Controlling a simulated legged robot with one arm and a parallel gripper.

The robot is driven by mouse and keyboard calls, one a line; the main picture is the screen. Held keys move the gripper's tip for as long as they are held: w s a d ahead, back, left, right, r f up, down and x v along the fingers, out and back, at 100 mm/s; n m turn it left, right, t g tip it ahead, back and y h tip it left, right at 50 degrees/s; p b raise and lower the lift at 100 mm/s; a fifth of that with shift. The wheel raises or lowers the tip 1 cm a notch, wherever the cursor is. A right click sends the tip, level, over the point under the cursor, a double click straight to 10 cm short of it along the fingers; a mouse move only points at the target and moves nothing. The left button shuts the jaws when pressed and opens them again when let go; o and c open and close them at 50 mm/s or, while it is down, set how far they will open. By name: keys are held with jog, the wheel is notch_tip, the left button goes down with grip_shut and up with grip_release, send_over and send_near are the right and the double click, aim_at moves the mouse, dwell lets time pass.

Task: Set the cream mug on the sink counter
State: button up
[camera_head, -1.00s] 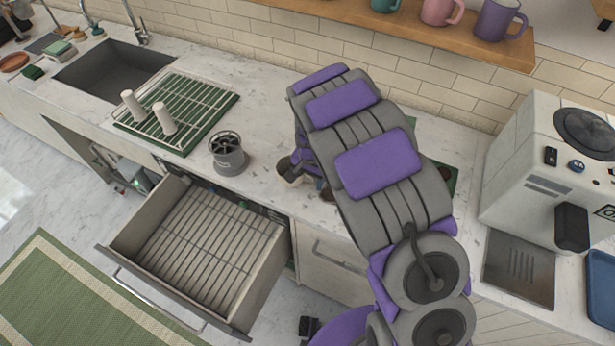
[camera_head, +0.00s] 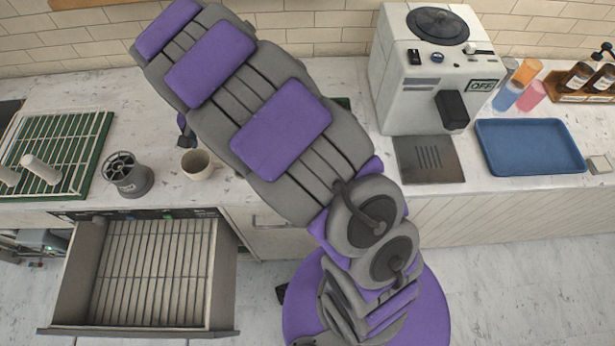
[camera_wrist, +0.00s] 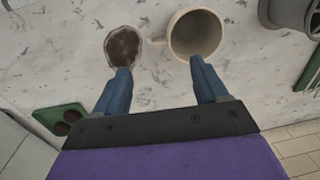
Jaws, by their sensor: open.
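The cream mug (camera_head: 196,163) stands upright on the white marbled counter (camera_head: 235,183), just right of a grey slotted holder. In the wrist view the mug (camera_wrist: 193,47) shows from above with its handle toward the left. My gripper (camera_wrist: 160,64) is open and empty, pointing down at the counter. Its right finger overlaps the mug's near rim in the picture; I cannot tell if they touch. Its left finger is by a round brown-filled item (camera_wrist: 123,45). In the head view my arm hides most of the gripper. The sink shows only as a dark corner (camera_head: 8,107) at the far left.
The grey holder (camera_head: 127,177) and a green rack (camera_head: 60,150) with white cylinders stand left of the mug. An open drawer (camera_head: 150,275) juts out below. A white machine (camera_head: 425,85) and blue tray (camera_head: 530,147) are at the right.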

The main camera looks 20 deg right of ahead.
jog(key=s+d+r+g, duration=0.1)
jog(key=s+d+r, duration=1)
jog(key=s+d, duration=0.2)
jog(key=s+d+r+n, duration=0.1)
jog(key=s+d, duration=0.2)
jog(key=s, duration=0.7)
jog(key=s+d+r+n+g+h, duration=0.1)
jog(key=s+d+n, duration=0.1)
jog(key=s, duration=0.9)
jog(key=shift+s+d+r+n, duration=0.15)
jog(key=shift+d+r+n, duration=0.15)
jog(key=shift+d, duration=0.35)
jog(key=shift+f, duration=0.15)
jog(key=shift+f+b, duration=0.95)
jog(key=shift+b, duration=0.1)
